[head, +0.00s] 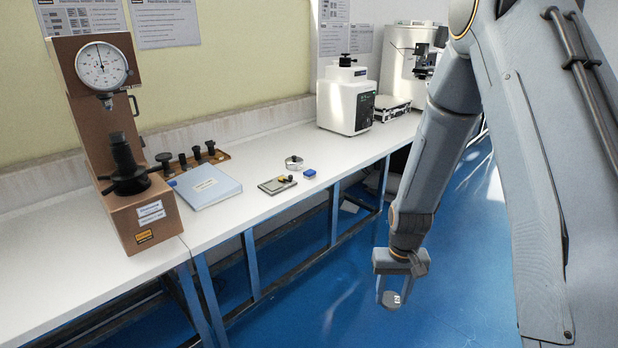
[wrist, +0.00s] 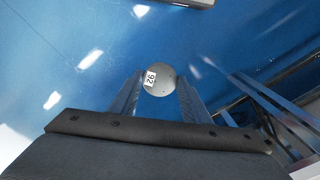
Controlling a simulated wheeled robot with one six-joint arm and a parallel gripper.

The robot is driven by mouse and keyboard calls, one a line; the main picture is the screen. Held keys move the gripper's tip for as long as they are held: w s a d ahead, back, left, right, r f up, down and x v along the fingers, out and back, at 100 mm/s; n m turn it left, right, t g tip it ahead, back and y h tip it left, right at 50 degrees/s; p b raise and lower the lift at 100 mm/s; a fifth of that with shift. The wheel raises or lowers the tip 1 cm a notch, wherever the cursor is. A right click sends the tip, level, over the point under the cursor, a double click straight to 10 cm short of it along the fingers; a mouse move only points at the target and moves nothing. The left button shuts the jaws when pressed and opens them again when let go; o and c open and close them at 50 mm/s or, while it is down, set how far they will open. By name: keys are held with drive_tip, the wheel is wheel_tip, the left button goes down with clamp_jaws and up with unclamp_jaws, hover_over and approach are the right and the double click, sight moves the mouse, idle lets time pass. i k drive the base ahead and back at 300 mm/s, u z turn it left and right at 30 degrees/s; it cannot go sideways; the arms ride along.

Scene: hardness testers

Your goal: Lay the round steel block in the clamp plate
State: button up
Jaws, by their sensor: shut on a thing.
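My gripper (head: 391,290) is shut on the round steel block (head: 393,300), out over the blue floor to the right of the bench. In the wrist view the block (wrist: 162,84) is a grey disc with a white "92" label, held between the two fingertips. A flat grey plate with small dark and brass parts (head: 272,187), which looks like the clamp plate, lies on the white bench, up and left of my gripper and well apart from it. Its fine details are too small to tell.
Near the plate on the bench (head: 236,212) are a blue block (head: 309,174), a round metal piece (head: 293,162) and a blue-white binder (head: 204,187). A brown dial tester (head: 125,190) stands left; a white machine (head: 346,98) stands farther back.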

sight(274, 184)
drive_tip(key=u, duration=0.1)
drive_tip(key=i, duration=1.25)
drive_tip(key=u, duration=0.8)
